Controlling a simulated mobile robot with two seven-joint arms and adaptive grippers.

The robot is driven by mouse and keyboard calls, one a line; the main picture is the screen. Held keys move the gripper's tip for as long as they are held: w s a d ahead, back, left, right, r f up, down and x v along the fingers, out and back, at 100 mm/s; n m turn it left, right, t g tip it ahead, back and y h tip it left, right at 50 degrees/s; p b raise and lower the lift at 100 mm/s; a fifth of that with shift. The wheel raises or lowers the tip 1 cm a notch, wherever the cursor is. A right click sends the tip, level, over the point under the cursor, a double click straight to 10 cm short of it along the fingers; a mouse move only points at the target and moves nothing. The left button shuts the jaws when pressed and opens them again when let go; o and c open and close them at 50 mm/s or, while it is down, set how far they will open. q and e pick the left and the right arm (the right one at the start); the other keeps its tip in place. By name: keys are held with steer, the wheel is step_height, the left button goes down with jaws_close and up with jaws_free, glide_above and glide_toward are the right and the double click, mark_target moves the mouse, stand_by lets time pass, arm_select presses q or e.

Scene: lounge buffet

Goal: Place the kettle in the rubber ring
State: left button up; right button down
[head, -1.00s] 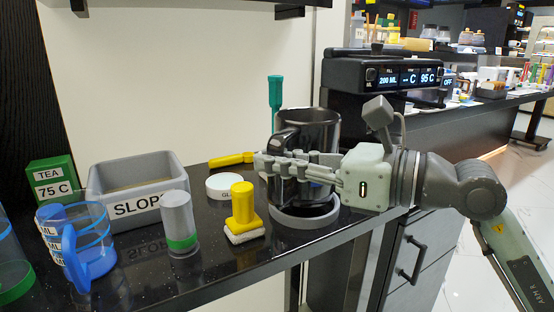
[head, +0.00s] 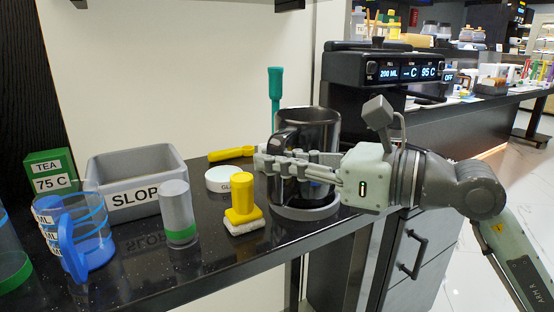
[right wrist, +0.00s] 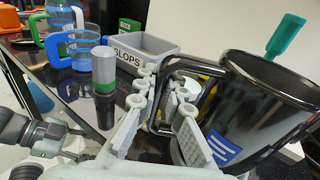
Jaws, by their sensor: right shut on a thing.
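The dark glossy kettle (head: 318,135) stands upright at the grey rubber ring (head: 306,213) on the black counter. Its base looks down within the ring, but whether it rests fully on the bottom cannot be told. My right gripper (head: 270,163) comes in from the right and is shut on the kettle's handle. In the right wrist view, the fingers (right wrist: 160,103) close around the black handle (right wrist: 163,78) beside the kettle body (right wrist: 265,105), which bears a blue label. The ring's far side is hidden by the kettle.
A green-handled tool (head: 275,88) stands behind. A grey canister (head: 177,210), SLOPS bin (head: 125,180) and blue jug (head: 78,235) stand farther left. A black dispenser (head: 385,72) stands behind right.

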mark_target(283, 183)
arm_select(q)
steer(key=shift+f+b, duration=0.55)
arm_select(e)
steer(key=shift+f, duration=0.55)
steer(key=c, duration=1.8)
jaws_free()
arm_select(q)
steer(key=shift+w+d+r, duration=0.15)
steer(key=shift+d+r, duration=0.1)
steer(key=shift+r, duration=0.15)
arm_select(e)
steer(key=shift+f, duration=0.15)
steer(key=shift+f+b, duration=0.5)
arm_select(q)
steer(key=w+d+r+t+h, duration=0.1)
steer(key=d+r+t+h, duration=0.3)
steer(key=r, duration=0.8)
steer(key=shift+w+d+r+m+t+b, duration=0.25)
steer(key=shift+d+m+t+b, duration=0.05)
steer(key=shift+d+t, duration=0.95)
arm_select(e)
steer(key=shift+f, duration=0.45)
arm_select(q)
steer(key=shift+d+r, duration=0.1)
arm_select(e)
steer(key=shift+d, duration=0.1)
